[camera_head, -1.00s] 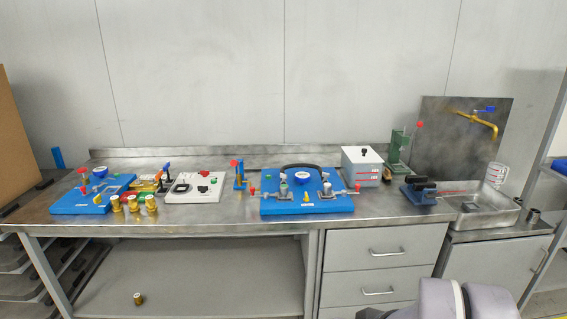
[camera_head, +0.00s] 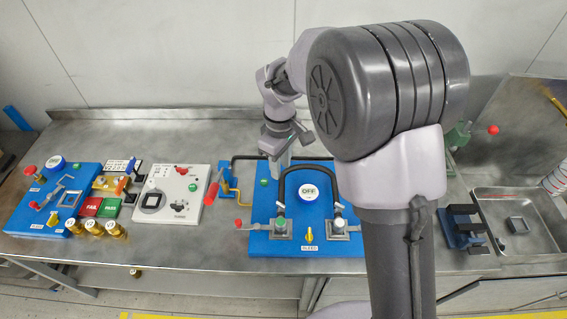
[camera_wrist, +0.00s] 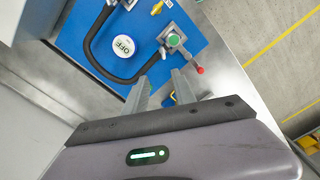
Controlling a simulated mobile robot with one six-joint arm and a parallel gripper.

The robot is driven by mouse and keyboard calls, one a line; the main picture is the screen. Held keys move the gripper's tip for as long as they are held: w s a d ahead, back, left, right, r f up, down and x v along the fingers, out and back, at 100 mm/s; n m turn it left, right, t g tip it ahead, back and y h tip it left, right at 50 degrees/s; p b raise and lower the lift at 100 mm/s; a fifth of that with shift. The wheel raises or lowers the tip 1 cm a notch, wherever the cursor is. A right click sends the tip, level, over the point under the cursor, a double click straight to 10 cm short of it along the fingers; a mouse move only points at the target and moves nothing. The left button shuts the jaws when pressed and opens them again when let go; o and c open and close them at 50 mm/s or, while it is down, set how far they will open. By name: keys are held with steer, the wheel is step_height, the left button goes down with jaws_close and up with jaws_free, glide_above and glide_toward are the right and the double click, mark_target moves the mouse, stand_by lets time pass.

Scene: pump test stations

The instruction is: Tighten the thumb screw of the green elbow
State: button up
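My gripper (camera_head: 279,168) hangs over the back of the blue pump board (camera_head: 262,206). In the wrist view its two fingers (camera_wrist: 160,82) are apart with nothing held between them. The fitting with a bright green top (camera_head: 280,223), which looks like the green elbow, sits in a grey clamp at the board's front left, at one end of a thick black hose (camera_head: 285,180). It also shows in the wrist view (camera_wrist: 175,40), beyond the fingertips and apart from them. A red-tipped lever (camera_head: 239,224) stands beside it. I cannot make out the thumb screw.
A white OFF button (camera_head: 308,192) and a yellow bleed knob (camera_head: 309,235) are on the board. A second clamp fitting (camera_head: 339,224) stands right. A white panel (camera_head: 172,190) and brass fittings (camera_head: 94,228) are further left.

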steer(key=b, duration=0.1)
glide_above(281, 204)
step_height(281, 204, down, 4)
step_height(281, 204, down, 13)
steer(key=shift+r+b, duration=0.1)
steer(key=shift+b, duration=1.05)
jaws_close()
